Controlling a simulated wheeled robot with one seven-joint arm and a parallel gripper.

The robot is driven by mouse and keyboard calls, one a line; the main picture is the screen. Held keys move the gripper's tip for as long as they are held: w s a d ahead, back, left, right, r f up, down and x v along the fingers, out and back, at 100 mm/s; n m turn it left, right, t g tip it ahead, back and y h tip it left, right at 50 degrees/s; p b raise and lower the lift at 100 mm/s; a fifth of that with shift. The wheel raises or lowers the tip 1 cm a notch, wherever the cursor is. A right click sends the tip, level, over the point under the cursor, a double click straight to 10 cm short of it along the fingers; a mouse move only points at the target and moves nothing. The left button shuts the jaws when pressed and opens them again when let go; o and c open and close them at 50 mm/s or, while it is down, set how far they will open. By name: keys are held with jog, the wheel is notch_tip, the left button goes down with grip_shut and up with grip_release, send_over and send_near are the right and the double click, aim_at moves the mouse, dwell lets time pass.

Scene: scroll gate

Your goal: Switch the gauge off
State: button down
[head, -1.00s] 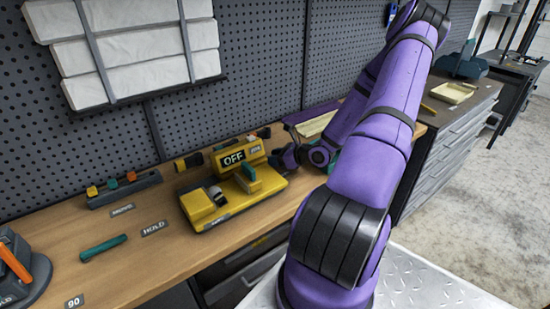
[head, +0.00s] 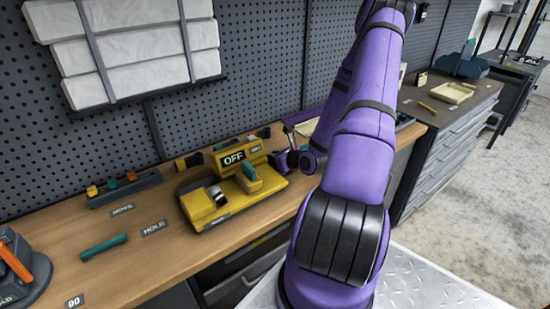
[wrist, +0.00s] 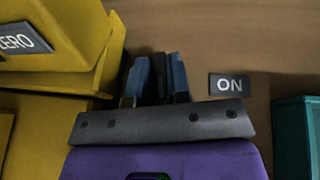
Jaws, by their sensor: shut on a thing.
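The yellow gauge (head: 228,192) stands on the bench, with a panel (head: 233,158) reading OFF and a teal piece (head: 249,172) upright at its front. An ON label (wrist: 230,85) lies just right of the fingers.
A teal block (wrist: 297,135) stands at the right in the wrist view. A pegboard wall rises behind.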

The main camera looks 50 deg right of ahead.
jog(key=shift+m+h, duration=0.3)
jog(key=c, duration=1.1)
grip_release()
